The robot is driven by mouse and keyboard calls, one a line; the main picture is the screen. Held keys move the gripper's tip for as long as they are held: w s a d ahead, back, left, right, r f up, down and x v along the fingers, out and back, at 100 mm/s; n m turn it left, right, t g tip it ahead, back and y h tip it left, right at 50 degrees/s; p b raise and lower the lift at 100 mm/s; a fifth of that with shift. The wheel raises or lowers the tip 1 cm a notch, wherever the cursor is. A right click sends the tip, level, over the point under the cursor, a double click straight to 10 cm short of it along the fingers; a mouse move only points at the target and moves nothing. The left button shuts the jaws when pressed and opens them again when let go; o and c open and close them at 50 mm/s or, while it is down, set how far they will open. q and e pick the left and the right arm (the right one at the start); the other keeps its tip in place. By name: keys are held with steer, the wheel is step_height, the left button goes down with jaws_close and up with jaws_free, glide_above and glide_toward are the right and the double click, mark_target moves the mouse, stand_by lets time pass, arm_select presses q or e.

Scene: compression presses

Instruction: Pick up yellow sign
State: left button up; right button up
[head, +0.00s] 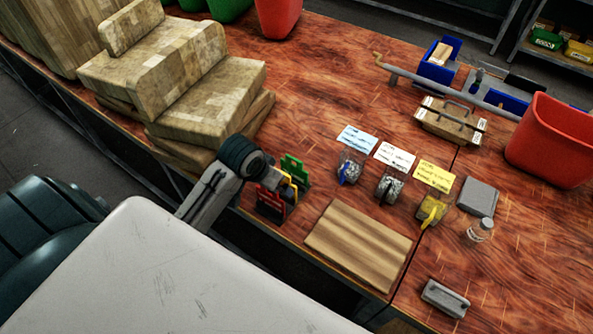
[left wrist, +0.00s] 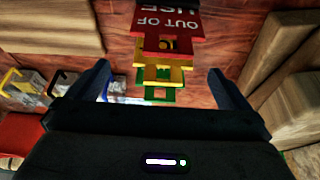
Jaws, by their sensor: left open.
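The yellow sign (head: 289,181) stands between the red sign (head: 268,200) and the green sign (head: 296,167) near the front edge of the table. My left gripper (head: 272,179) is at the row of signs and partly hides the yellow one. In the left wrist view my left gripper (left wrist: 158,68) is open, with one finger on each side of the row. There the red "OUT OF USE" sign (left wrist: 168,21) is farthest up, with the yellow sign (left wrist: 178,74) below it and the green sign (left wrist: 159,98) lowest. My right gripper is not in view.
Stacked wooden blocks (head: 185,65) stand left of the signs. A wooden board (head: 357,245) lies to the right. Several small devices with levers, including a yellow-handled one (head: 432,211), sit behind it by label cards. A red bin (head: 552,140) stands far right.

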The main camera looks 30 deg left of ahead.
arm_select(q)
steer(key=w+f+p, duration=0.2)
steer(key=w+f, duration=0.1)
steer(key=w+f+p, duration=0.2)
steer(key=w+f, duration=0.1)
steer(key=f, duration=0.1)
steer(key=shift+w+a+f, duration=0.15)
steer(key=shift+w+a, duration=0.05)
steer(key=shift+w, duration=0.1)
steer(key=shift+f, duration=0.2)
steer(key=c, duration=0.6)
steer(key=shift+c, duration=0.6)
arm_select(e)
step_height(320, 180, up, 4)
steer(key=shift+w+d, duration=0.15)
